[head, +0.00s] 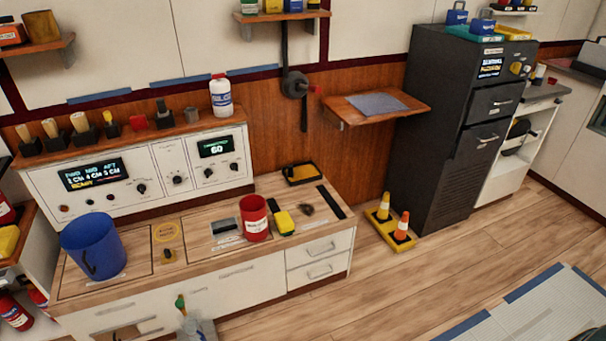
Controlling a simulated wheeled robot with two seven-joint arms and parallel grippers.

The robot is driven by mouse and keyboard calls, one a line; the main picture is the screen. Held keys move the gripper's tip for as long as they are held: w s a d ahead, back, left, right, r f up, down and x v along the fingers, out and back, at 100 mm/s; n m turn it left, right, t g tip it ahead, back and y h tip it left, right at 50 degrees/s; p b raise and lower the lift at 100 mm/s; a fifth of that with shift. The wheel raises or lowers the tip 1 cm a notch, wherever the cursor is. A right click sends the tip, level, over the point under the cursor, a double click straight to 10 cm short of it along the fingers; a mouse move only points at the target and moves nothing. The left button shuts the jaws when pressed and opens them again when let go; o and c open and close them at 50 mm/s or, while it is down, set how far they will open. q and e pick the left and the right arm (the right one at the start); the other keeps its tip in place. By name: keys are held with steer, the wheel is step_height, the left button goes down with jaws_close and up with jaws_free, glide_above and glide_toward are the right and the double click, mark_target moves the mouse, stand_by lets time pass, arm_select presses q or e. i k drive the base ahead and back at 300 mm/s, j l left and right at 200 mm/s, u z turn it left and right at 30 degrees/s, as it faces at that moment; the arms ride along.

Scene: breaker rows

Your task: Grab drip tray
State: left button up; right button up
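A shallow dark tray with a yellowish inside (303,173) lies at the back right of the wooden workbench top, against the brown wall panel. It looks like the drip tray, but I see no label that confirms it. A yellow tray (381,231) on the floor holds two orange, white and yellow cones. Neither of my grippers shows in the head view.
The workbench (200,262) also carries a blue bucket (93,246), a red canister (254,218) and a yellow-and-black item (284,222). A wall shelf (376,104) and a dark cabinet (440,140) stand to the right. The wooden floor (450,270) is mostly clear.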

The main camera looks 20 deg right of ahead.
mark_target(297, 174)
steer(key=i+l+z, duration=0.2)
steer(key=i+l, duration=0.2)
steer(key=i+l+z, duration=0.25)
steer(key=i+l, duration=0.2)
steer(key=i+l+z, duration=0.2)
steer(key=i, duration=0.25)
steer(key=i+l+z, duration=0.2)
steer(key=i+l, duration=0.15)
steer(key=i, duration=0.15)
